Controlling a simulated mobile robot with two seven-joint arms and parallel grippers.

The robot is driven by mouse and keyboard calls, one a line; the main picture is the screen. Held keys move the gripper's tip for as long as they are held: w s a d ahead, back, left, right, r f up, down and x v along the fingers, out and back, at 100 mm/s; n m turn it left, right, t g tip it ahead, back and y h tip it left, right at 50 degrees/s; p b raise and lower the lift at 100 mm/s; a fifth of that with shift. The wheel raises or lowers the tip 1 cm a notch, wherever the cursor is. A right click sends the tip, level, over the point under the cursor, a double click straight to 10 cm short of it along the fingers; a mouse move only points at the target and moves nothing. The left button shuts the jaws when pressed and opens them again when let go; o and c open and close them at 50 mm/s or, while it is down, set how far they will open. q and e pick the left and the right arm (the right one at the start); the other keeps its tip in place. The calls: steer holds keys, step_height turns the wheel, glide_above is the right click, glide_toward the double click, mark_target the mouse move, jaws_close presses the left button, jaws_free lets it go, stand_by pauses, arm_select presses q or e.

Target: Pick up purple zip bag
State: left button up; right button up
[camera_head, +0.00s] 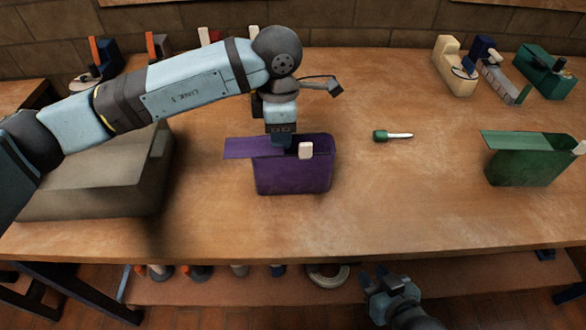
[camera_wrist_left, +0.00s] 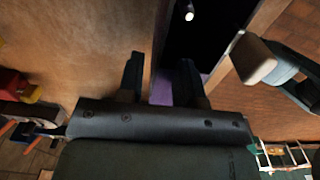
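The purple zip bag (camera_head: 293,175) stands upright on the wooden table, its top open and its flap spread to the left. Its inside looks dark in the left wrist view, where a purple strip of it (camera_wrist_left: 161,92) shows between my fingers. My left gripper (camera_head: 281,146) points down at the bag's back rim. In the left wrist view its fingers (camera_wrist_left: 160,75) are apart, one over the table side and one over the dark opening. Whether they touch the bag is unclear. My right gripper (camera_head: 376,277) is low in front of the table, fingers apart and empty.
A green bag (camera_head: 528,165) stands open at the right. A green-handled screwdriver (camera_head: 392,136) lies between the bags. A grey-brown box (camera_head: 95,180) is at the left under my arm. Several tools line the back edge. Bare table surrounds the screwdriver.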

arm_select(q)
steer(key=f, duration=0.4)
steer(key=shift+w+a+f, duration=0.25)
steer(key=shift+a, duration=0.05)
jaws_close()
arm_select(e)
steer(key=shift+a, duration=0.1)
arm_select(q)
steer(key=shift+r, duration=0.15)
step_height(320, 180, up, 20)
steer(key=p, duration=0.1)
steer(key=shift+p, duration=0.3)
arm_select(e)
steer(key=shift+d, duration=0.2)
